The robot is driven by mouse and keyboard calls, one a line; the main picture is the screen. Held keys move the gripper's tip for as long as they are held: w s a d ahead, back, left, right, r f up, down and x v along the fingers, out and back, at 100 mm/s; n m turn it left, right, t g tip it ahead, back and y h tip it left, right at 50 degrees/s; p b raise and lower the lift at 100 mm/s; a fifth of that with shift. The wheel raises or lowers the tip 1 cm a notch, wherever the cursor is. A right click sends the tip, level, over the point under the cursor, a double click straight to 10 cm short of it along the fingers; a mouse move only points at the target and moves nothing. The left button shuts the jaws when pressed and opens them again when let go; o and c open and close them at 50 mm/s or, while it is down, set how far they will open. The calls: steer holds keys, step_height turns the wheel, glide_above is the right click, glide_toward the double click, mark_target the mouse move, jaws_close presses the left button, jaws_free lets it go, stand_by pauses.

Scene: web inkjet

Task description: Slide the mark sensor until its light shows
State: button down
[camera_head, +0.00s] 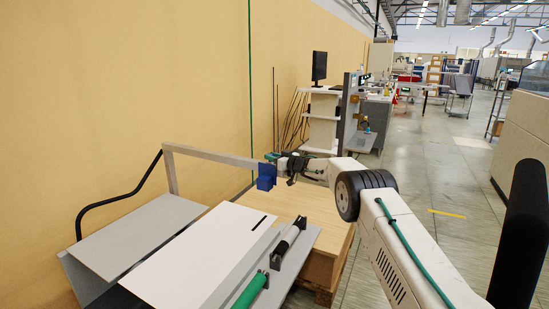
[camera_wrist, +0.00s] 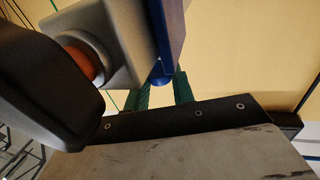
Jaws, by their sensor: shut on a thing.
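The mark sensor (camera_head: 265,178) is a blue block at the right end of a grey crossbar (camera_head: 213,155) above the machine. In the wrist view the blue body (camera_wrist: 170,30) stands beside a pale grey block with a reddish-orange round part (camera_wrist: 80,62), partly hidden by a dark shape. I cannot tell if that part is a light or if it is lit. My gripper (camera_head: 270,162) is shut on the sensor; its green fingers (camera_wrist: 163,84) meet the blue body's lower end in the wrist view. Below is a white web (camera_head: 195,258) with a short black mark (camera_head: 258,222).
A green roller (camera_head: 250,291) and a pale roller with dark ends (camera_head: 287,243) lie along the web's right side. A grey panel (camera_head: 140,238) is on the left. A wooden box (camera_head: 320,215) stands behind the rollers. The floor aisle on the right is open.

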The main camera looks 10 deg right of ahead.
steer(key=shift+w+a, duration=0.25)
steer(key=shift+w, duration=0.05)
steer(key=shift+a, duration=0.3)
steer(key=c, duration=1.2)
jaws_free()
steer(key=shift+d, duration=0.2)
steer(key=shift+s+d+r, duration=0.1)
steer(key=shift+s+d, duration=0.1)
steer(key=v, duration=0.7)
steer(key=shift+s, duration=0.15)
